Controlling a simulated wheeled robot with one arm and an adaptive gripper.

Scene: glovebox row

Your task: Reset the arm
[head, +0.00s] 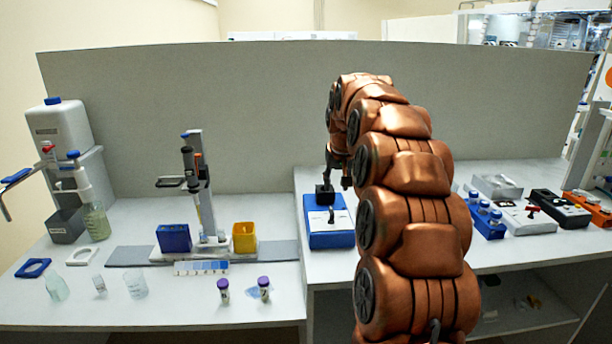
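My copper-coloured arm rises from the bottom right of centre, arches up and bends over toward the back panel. My gripper (337,178) hangs down at its end, dark and small, above or just behind a blue and white device (329,236). A black block on that device lies close to the fingertips. I cannot tell whether they touch, or whether the fingers are open or shut.
Left on the bench are a white dispenser (60,130), a stand (197,185), a blue box (174,238), a yellow box (244,237) and small vials. Right of my arm are a blue vial rack (487,222) and a black device (560,209). A grey panel (250,110) stands behind.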

